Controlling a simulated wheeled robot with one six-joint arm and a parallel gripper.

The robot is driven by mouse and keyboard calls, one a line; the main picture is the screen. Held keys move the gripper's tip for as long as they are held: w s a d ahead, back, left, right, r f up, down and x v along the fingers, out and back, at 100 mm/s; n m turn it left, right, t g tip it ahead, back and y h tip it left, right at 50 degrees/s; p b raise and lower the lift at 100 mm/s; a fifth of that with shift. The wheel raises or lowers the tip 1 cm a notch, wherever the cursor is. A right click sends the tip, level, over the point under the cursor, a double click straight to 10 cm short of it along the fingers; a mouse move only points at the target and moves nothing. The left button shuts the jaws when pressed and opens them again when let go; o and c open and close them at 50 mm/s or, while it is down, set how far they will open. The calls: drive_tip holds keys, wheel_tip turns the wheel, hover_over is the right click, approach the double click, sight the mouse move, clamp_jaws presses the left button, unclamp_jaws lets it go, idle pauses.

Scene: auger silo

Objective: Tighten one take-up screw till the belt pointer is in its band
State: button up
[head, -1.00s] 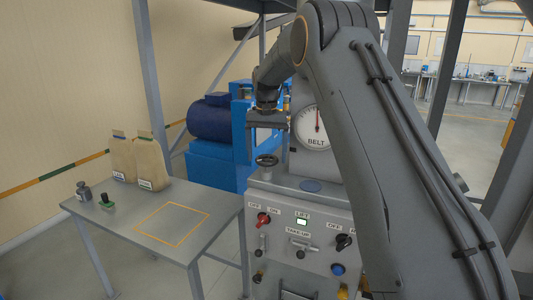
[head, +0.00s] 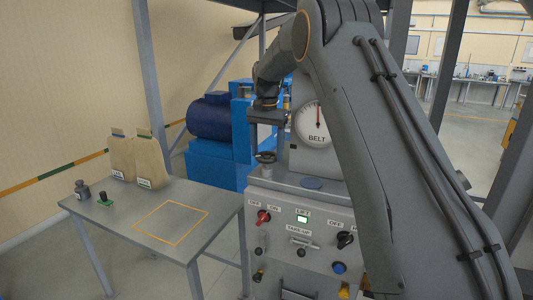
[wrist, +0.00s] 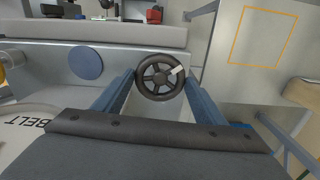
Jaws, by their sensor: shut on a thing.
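The take-up screw's dark round handwheel (head: 266,157) stands on top of the grey machine housing. It also shows in the wrist view (wrist: 160,77), with spokes and a pale mark at its upper right. My gripper (head: 267,145) reaches down from above. In the wrist view its blue-grey fingers (wrist: 159,82) stand on both sides of the wheel, shut on its rim. The white BELT dial (head: 316,124) is right of the gripper, partly hidden by my arm. Its pointer stands nearly straight up with red near it. The band's exact limits are too small to tell.
The front panel (head: 290,262) has a red switch (head: 263,217), a black switch (head: 345,240) and a lit green display (head: 302,219). A grey table (head: 120,220) at left bears two paper bags and small items. A frame post (head: 148,80) stands behind it.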

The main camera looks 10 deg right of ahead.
sight(266, 155)
drive_tip(key=m+b, duration=0.1)
drive_tip(key=m, duration=0.4)
drive_tip(key=m+b, duration=0.1)
drive_tip(key=m, duration=0.5)
drive_tip(key=shift+r, duration=0.1)
idle(0.5)
drive_tip(key=o, duration=1.1)
drive_tip(key=shift+r+b, duration=1.55)
drive_tip(key=shift+r, duration=2.3)
drive_tip(key=shift+a, duration=0.1)
